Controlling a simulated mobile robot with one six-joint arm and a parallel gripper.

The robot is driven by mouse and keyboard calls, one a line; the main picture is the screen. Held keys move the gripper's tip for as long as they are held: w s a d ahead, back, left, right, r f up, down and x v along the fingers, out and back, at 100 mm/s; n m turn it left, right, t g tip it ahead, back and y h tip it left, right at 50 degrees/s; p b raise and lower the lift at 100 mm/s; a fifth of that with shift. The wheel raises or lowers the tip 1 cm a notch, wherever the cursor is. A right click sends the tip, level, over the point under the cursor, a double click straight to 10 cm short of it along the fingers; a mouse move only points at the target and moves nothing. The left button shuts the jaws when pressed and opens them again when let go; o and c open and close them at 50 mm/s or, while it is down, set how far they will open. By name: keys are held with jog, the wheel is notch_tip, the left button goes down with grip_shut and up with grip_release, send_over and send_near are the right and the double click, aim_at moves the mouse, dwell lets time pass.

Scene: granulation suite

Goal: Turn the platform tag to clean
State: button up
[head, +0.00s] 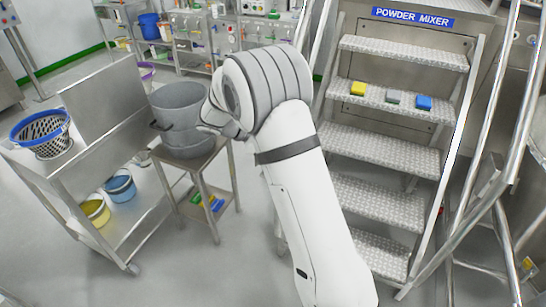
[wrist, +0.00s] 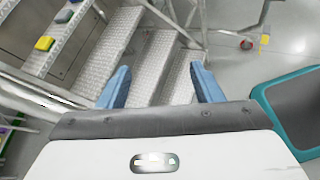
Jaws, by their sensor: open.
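I cannot make out the platform tag for certain in either view. The metal stair platform (head: 385,140) stands right of centre in the head view, with a blue "POWDER MIXER" sign (head: 412,17) at its top. A small yellow piece (head: 528,264) shows low on the right frame; I cannot tell if it is the tag. My gripper (wrist: 160,84) is open with nothing between its two blue fingers, and the treads (wrist: 152,65) show beyond them. In the head view my arm hides the gripper.
Yellow (head: 358,88), grey (head: 393,97) and blue (head: 424,102) blocks lie on one tread. A steel cart (head: 100,85) and a small stand (head: 222,170) with a grey pot (head: 181,112) are at left.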

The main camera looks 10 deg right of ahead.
jog(key=w+a+f+n+t+h+b, duration=0.1)
jog(key=w+a+f+n+t+h, duration=0.15)
jog(key=w+a+f, duration=0.35)
jog(key=w+a+f+n+t+h+b, duration=0.1)
jog(key=w+f+n+t+h+b, duration=0.2)
jog(key=f, duration=0.5)
jog(key=shift+n+g, duration=0.35)
jog(key=shift+g, duration=0.4)
jog(key=d, duration=0.2)
jog(key=w+d+p, duration=0.1)
jog(key=d, duration=0.1)
jog(key=d+p, duration=0.1)
jog(key=d, duration=0.2)
jog(key=shift+w+d, duration=0.1)
jog(key=shift+w, duration=0.3)
jog(key=shift+r, duration=0.1)
jog(key=c, duration=1)
